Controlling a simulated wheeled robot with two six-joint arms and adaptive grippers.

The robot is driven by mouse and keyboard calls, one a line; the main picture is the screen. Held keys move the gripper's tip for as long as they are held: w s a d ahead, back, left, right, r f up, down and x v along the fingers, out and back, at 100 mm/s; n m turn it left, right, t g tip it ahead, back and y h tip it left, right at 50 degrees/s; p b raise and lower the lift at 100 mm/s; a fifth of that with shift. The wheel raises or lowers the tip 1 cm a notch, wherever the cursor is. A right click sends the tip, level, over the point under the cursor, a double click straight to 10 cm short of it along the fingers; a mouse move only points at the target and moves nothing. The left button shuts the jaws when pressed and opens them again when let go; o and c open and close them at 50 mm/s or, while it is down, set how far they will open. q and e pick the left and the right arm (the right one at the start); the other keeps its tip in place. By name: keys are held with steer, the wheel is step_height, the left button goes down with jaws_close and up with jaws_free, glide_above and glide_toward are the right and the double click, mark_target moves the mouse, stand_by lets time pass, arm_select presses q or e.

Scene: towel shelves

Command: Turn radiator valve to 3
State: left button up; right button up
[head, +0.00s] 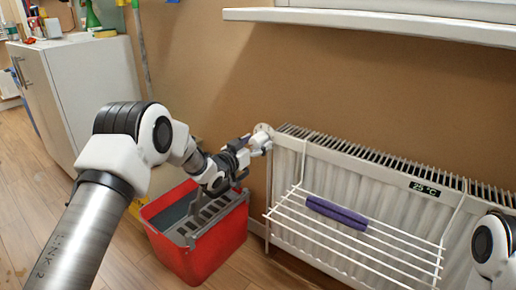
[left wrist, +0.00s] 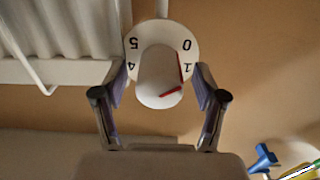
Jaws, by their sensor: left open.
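The radiator valve (head: 262,129) is at the upper left end of the white radiator (head: 330,165). In the left wrist view its white knob (left wrist: 158,75) stands before a round dial (left wrist: 160,28). The numerals 5, 4, 0 and 1 show upside down; 2 and 3 are hidden behind the knob. Red marks on the knob (left wrist: 172,91) run along its right side, by the 1, and at its near end. My left gripper (head: 257,147) is at the valve. It is open, with one finger on each side of the knob (left wrist: 158,92); contact is not clear. My right gripper is out of frame.
A wire drying rack (head: 372,246) with a folded purple towel (head: 337,213) hangs on the radiator's front. A display (head: 425,188) reads 25 °C. A red bucket (head: 215,250) stands below my left arm. A white cabinet (head: 85,85) is at left, a windowsill (head: 370,25) above.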

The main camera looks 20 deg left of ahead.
arm_select(q)
steer(key=shift+w+d, duration=0.15)
steer(key=shift+w, duration=0.3)
steer(key=c, duration=1.2)
steer(key=shift+o, duration=0.2)
